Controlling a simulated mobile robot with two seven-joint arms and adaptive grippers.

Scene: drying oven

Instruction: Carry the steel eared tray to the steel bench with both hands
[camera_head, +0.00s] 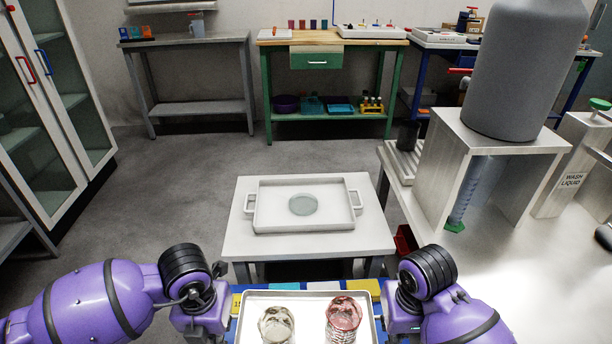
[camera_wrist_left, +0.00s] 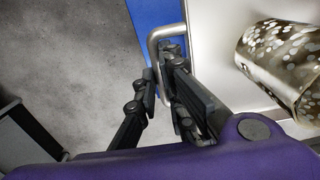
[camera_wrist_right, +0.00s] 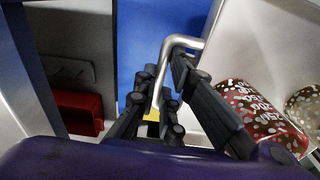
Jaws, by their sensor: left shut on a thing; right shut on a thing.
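The steel eared tray (camera_head: 308,325) is at the bottom middle of the head view, close to me, and looks level. My left gripper (camera_head: 226,308) is shut on the tray's left ear (camera_wrist_left: 154,45). My right gripper (camera_head: 388,308) is shut on its right ear (camera_wrist_right: 168,48). A grey steel bench (camera_head: 185,40) with a lower shelf stands at the back left. The tray's near edge is cut off.
A low white table (camera_head: 240,235) ahead bears a pale handled tray (camera_head: 258,225) with a round dish. A bright metal counter (camera_head: 480,270) with a grey tank (camera_head: 525,65) fills the right. A glass cabinet (camera_head: 45,90) stands left. Grey floor is free at centre left.

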